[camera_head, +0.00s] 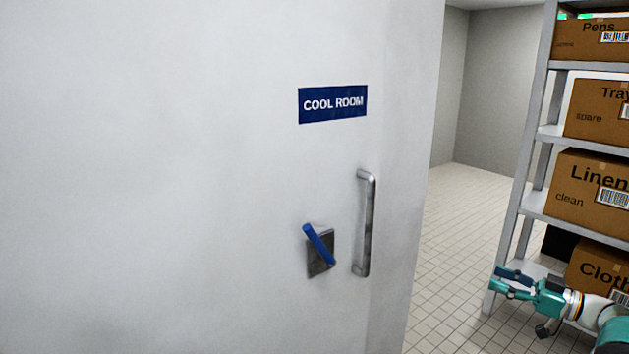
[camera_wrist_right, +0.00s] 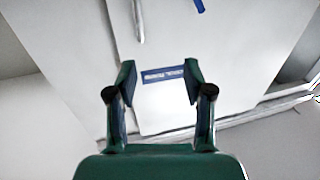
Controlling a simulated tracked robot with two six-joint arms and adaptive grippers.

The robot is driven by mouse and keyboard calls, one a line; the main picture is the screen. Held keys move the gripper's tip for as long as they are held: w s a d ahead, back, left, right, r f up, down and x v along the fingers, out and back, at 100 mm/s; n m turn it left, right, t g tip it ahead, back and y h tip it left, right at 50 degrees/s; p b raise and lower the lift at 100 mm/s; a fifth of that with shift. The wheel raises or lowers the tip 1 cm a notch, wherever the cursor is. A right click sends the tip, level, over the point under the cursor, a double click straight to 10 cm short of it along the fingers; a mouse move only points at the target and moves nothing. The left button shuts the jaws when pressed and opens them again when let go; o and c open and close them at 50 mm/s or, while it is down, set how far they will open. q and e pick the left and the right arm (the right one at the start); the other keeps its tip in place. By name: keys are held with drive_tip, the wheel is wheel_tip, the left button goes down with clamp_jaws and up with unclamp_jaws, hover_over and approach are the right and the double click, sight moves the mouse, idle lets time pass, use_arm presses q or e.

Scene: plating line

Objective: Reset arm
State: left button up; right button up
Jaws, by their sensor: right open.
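My right gripper (camera_head: 505,285) is at the lower right of the head view, in front of the shelf and to the right of the door. It is open and empty; its two fingers stand apart in the right wrist view (camera_wrist_right: 158,75). In that view the door and its blue sign (camera_wrist_right: 163,74) show beyond the fingers, with clear space between. My left gripper is in neither view.
A white door (camera_head: 180,180) with a blue COOL ROOM sign (camera_head: 333,104) fills the left. It has a blue lever (camera_head: 319,244) and a metal pull handle (camera_head: 366,222). A shelf rack (camera_head: 536,203) with labelled cardboard boxes (camera_head: 590,190) stands right. Tiled floor (camera_head: 455,250) between is clear.

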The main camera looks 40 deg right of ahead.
drive_tip(key=w+a+f+n+y, duration=0.1)
drive_tip(key=w+a+y, duration=0.3)
drive_tip(key=w+a, duration=0.8)
drive_tip(key=w+a+f+y, duration=0.2)
drive_tip(key=w+a+y, duration=0.3)
drive_tip(key=w+a, duration=0.65)
drive_tip(key=w+a+f+m+h, duration=0.1)
drive_tip(key=w+a+f+m, duration=0.1)
drive_tip(key=w+a+f, duration=0.3)
drive_tip(key=w+a+f+m+h+b, duration=0.1)
drive_tip(key=w+a+m+h, duration=0.15)
drive_tip(key=a, duration=0.55)
drive_tip(key=w+a+f+m, duration=0.2)
drive_tip(key=w+a+f, duration=0.1)
drive_tip(key=w+a, duration=0.25)
drive_tip(key=s+a+f+m+g+h, duration=0.1)
drive_tip(key=s+a+f+g+h, duration=0.2)
drive_tip(key=a+f, duration=0.5)
drive_tip(key=s+a+f+m+g+h, duration=0.1)
drive_tip(key=s+a+f+g, duration=0.2)
drive_tip(key=s+a+f, duration=0.45)
drive_tip(key=s+a+f+n+g, duration=0.1)
drive_tip(key=s+f+g, duration=0.4)
drive_tip(key=s, duration=0.7)
drive_tip(key=s+a+f+n+g+h, duration=0.1)
drive_tip(key=s+f+g, duration=0.5)
drive_tip(key=s, duration=0.7)
drive_tip(key=shift+s+a+f+n+b, duration=0.3)
drive_tip(key=shift+f+n, duration=0.15)
drive_tip(key=shift+f, duration=0.5)
